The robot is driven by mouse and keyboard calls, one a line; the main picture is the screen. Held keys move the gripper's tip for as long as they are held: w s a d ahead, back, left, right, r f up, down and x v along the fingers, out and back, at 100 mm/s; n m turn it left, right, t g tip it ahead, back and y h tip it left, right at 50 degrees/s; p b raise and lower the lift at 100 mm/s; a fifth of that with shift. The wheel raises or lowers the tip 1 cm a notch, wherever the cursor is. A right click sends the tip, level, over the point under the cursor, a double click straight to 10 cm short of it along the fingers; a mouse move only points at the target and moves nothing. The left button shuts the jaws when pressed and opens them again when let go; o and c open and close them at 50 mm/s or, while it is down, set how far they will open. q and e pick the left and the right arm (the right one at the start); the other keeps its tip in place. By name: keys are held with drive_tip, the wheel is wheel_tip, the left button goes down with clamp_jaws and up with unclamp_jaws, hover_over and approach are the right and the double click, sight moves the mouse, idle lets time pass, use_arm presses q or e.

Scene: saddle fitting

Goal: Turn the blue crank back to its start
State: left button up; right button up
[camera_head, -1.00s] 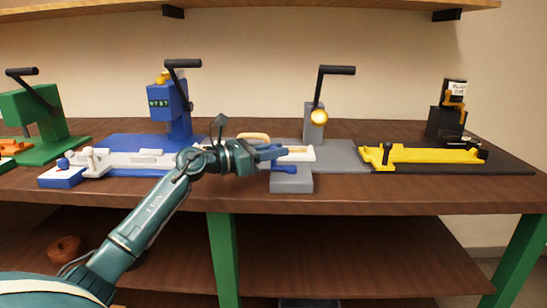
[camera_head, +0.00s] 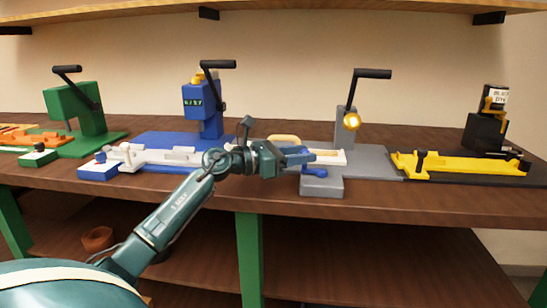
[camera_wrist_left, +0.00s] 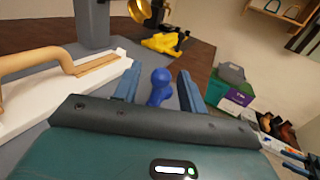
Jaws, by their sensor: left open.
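The blue crank (camera_head: 314,172) is on the front of the grey fixture (camera_head: 322,187), just below my left gripper in the head view. Its rounded blue knob also shows in the left wrist view (camera_wrist_left: 160,86), between my two finger tips. My left gripper (camera_head: 303,155) is open, with a blue finger on each side of the knob in that view. I cannot tell whether either finger touches it. My forearm and gripper hide part of the fixture's left side.
A white board with a tan handle (camera_wrist_left: 40,62) lies on the grey fixture. A grey post with a black lever (camera_head: 372,73) stands behind. A blue press (camera_head: 200,104) stands left, a yellow fixture (camera_head: 455,165) right. The table's front edge is close below.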

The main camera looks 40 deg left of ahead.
use_arm(q)
drive_tip(key=b+v, duration=0.1)
drive_tip(key=v, duration=0.9)
drive_tip(key=shift+s+a, duration=0.15)
drive_tip(key=shift+s, duration=0.05)
drive_tip(key=shift+s+a, duration=0.35)
drive_tip(key=shift+s, duration=0.15)
